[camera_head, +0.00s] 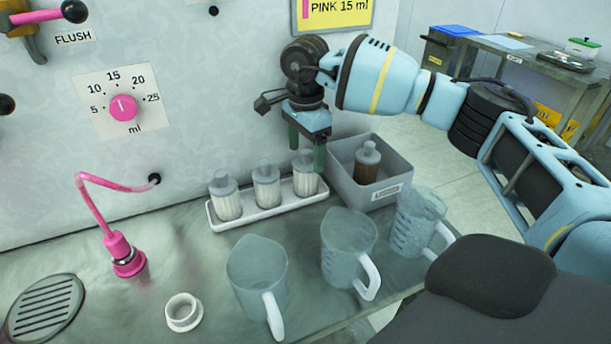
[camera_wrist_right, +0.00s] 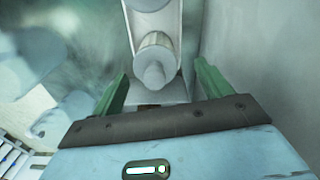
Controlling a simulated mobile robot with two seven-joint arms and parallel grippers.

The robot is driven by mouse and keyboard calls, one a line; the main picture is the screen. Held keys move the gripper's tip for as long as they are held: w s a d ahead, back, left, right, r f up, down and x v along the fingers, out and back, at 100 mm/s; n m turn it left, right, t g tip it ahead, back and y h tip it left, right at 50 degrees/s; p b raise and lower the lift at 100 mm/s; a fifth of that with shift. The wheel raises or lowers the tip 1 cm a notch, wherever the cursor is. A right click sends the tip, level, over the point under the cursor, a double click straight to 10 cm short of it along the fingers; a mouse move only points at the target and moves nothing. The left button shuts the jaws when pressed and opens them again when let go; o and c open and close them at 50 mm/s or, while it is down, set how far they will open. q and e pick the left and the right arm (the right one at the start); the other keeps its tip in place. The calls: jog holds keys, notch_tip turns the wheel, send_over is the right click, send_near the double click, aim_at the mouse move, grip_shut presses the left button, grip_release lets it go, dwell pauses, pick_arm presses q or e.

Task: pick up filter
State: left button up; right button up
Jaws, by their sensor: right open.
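Three white ribbed filters with grey caps stand upright in a white tray (camera_head: 268,214) on the bench: a left filter (camera_head: 227,203), a middle filter (camera_head: 266,186) and a right filter (camera_head: 304,180). My right gripper (camera_head: 306,150) is open and points down at the right filter, its green fingers near that filter's cap. In the wrist view the right filter (camera_wrist_right: 154,62) lies ahead, between the lines of the open fingers (camera_wrist_right: 160,85); neither finger visibly grips it. A finger partly hides this filter in the head view. My left gripper is not in view.
A grey bin (camera_head: 366,194) holding a brown filter (camera_head: 367,163) stands right of the tray. Several clear jugs (camera_head: 257,275) stand in front. A pink hose connector (camera_head: 124,255), white ring (camera_head: 184,312) and drain grate (camera_head: 45,308) are at left. The drum wall (camera_head: 200,100) rises behind.

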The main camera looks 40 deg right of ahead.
aim_at(306, 162)
jog(key=shift+s+a+f, duration=0.1)
jog(key=shift+s+f, duration=0.05)
jog(key=shift+f, duration=1.15)
jog(key=shift+s+a+f, duration=0.1)
jog(key=shift+s+f, duration=0.05)
jog(key=shift+f, duration=1.15)
jog(key=shift+c, duration=0.3)
jog(key=c, duration=1)
jog(key=shift+r, duration=0.15)
jog(key=shift+r, duration=0.5)
notch_tip(306, 162, up, 2)
jog(key=shift+r, duration=0.25)
jog(key=s+a, duration=0.3)
jog(key=a, duration=0.1)
jog(key=s+a, duration=0.4)
jog(key=s+a+r, duration=0.1)
jog(key=s+a, duration=0.2)
jog(key=shift+s+a+r+b, duration=0.1)
jog(key=shift+s+a+b, duration=0.2)
jog(key=shift+s+a, duration=0.1)
